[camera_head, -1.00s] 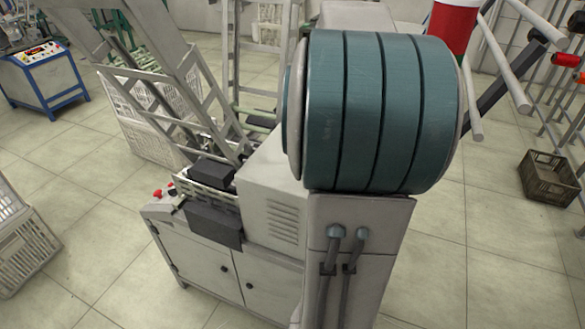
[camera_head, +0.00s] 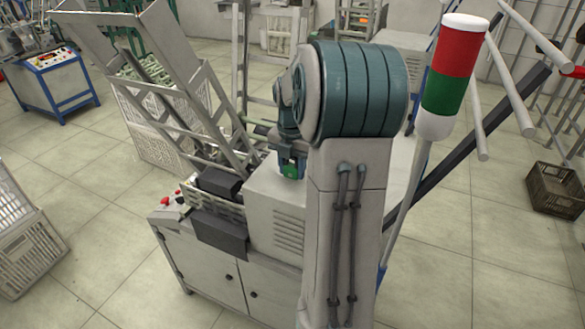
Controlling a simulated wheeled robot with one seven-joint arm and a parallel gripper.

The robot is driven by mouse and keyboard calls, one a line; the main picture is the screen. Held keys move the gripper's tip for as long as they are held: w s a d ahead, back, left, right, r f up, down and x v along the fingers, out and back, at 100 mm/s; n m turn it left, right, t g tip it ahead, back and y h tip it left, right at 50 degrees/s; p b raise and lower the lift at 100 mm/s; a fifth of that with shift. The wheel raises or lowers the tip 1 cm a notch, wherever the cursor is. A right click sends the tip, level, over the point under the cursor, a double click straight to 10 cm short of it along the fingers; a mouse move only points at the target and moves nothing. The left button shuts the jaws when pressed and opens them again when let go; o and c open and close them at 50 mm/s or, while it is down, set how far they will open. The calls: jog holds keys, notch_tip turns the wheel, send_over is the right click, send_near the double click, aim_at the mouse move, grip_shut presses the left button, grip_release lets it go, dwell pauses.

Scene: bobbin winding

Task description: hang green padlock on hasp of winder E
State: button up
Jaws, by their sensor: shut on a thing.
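My gripper (camera_head: 292,162) is shut on the green padlock (camera_head: 290,171), a small green block at its lower end. It hangs over the grey winder (camera_head: 280,210), near the top of its box-shaped housing. Whether the padlock touches the housing cannot be told. The winder has cabinet doors (camera_head: 213,272) below and a slanted frame (camera_head: 185,85) to the left. I cannot make out a hasp or the letter E on it. My arm hides part of the winder's right side.
A red and green signal lamp (camera_head: 450,75) on a pole stands right of my arm. Dark bars run beside it. A light crate (camera_head: 28,240) stands at left, a dark crate (camera_head: 556,183) at right. A blue-framed cabinet (camera_head: 55,85) is at back left. Tiled floor is open at left front.

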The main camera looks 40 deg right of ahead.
jog(key=shift+f, duration=0.4)
jog(key=shift+f, duration=0.1)
jog(key=o, duration=1)
